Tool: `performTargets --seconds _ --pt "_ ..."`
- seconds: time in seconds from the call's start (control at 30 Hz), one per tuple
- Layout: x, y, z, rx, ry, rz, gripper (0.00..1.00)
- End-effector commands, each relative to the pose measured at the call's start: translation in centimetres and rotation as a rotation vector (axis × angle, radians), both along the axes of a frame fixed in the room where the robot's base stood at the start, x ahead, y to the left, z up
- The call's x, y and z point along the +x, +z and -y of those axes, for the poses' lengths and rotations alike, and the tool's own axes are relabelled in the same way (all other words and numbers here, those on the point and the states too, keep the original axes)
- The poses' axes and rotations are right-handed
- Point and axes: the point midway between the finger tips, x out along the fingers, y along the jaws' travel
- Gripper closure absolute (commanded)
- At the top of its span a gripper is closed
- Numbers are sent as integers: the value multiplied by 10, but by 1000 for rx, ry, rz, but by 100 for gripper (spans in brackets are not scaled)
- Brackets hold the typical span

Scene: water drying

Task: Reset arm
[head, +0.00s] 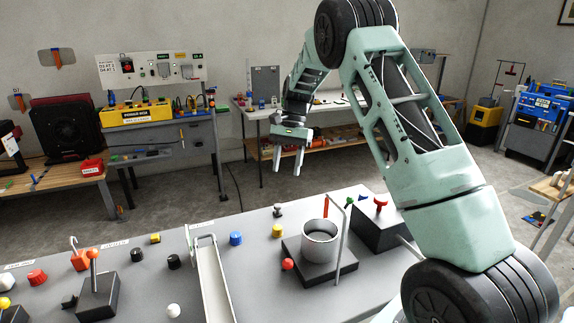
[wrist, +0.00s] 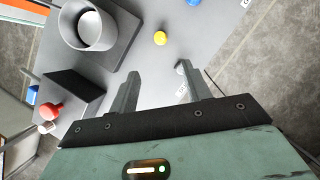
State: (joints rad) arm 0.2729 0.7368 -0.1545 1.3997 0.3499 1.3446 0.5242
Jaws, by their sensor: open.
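My arm rises from the right in the head view and bends down to my gripper (head: 287,160). The gripper hangs above and beyond the far side of the grey table (head: 262,290), pointing down. Its two fingers are apart with nothing between them. In the wrist view the gripper (wrist: 157,72) also shows empty, with the table top past its fingertips.
A metal cup (head: 320,246) stands on a dark block, with a bent rod beside it. A white channel (head: 212,285), a blue knob (head: 235,239) and a red ball (head: 288,264) are nearby. A workbench (head: 165,140) stands behind; floor between is clear.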

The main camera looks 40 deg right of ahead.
Motion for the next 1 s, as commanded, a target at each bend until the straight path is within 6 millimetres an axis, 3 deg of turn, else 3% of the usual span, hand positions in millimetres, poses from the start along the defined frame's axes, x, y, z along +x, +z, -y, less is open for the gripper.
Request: performTargets --seconds 0.6,0.67,0.77,0.87,1.0 --pt "0 1 1 0 -1 0 52" --pt "-1 4 -10 3 23 7 52" --pt "-6 12 -47 11 115 38 52" --pt "-23 23 -107 18 274 90 52" --pt "-71 36 -197 25 560 176 52"
